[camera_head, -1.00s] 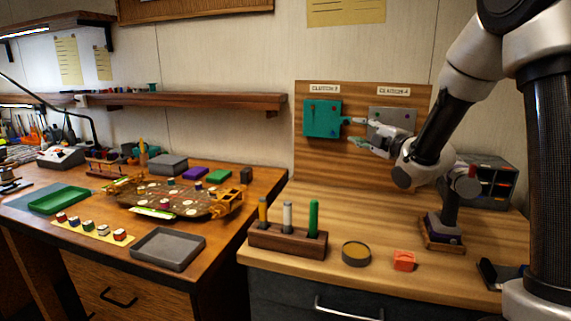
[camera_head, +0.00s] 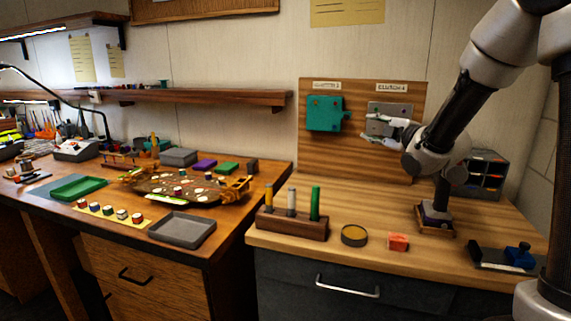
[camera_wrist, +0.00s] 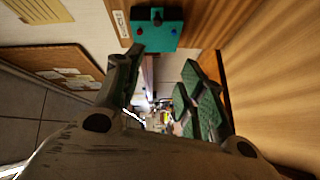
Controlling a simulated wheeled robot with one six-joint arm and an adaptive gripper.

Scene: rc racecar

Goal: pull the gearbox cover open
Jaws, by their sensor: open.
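A teal box-like cover (camera_head: 324,114) is mounted on the wooden backboard, with a small tab on its right edge. A grey plate (camera_head: 388,108) is mounted to its right, partly hidden by my gripper. In the wrist view the teal cover (camera_wrist: 158,28) shows a dark knob, beyond the spread fingers (camera_wrist: 163,80).
The wooden backboard (camera_head: 345,160) stands behind the bench. A rack with several upright tubes (camera_head: 290,226), a round dish (camera_head: 354,235) and an orange block (camera_head: 398,242) stand near the front edge. A drawer organiser (camera_head: 487,170) is at the back right. The space before the teal cover is clear.

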